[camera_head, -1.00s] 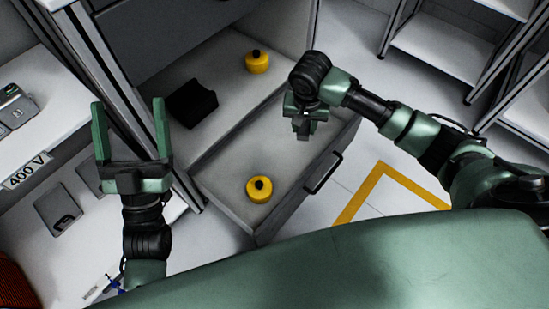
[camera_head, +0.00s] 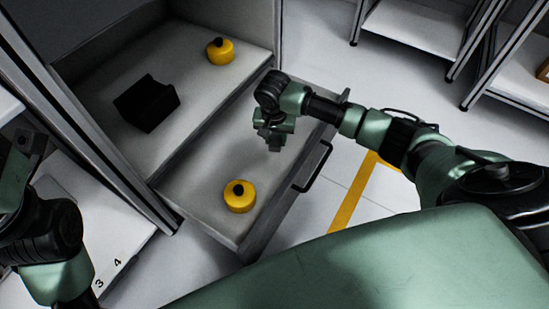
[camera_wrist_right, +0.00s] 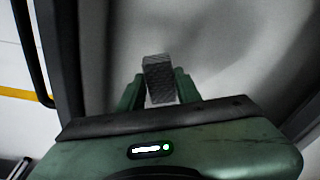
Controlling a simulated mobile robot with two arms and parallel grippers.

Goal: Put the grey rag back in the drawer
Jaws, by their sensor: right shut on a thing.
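The grey rag (camera_wrist_right: 158,80) shows as a small grey block between the fingertips of my right gripper in the right wrist view. My right gripper (camera_head: 274,142) is shut on it and points down above the open drawer (camera_head: 200,190). The drawer is pulled out, with its dark handle (camera_head: 313,168) on the front. In the head view the rag is small and mostly hidden by the gripper. My left gripper (camera_head: 22,150) is cut off at the left edge, and its opening does not show.
A yellow round object (camera_head: 239,196) sits in the drawer near its near end. On the surface behind are a black block (camera_head: 147,102) and another yellow round object (camera_head: 220,51). Shelves (camera_head: 425,25) stand at the back right. Floor with a yellow line (camera_head: 352,195) lies right of the drawer.

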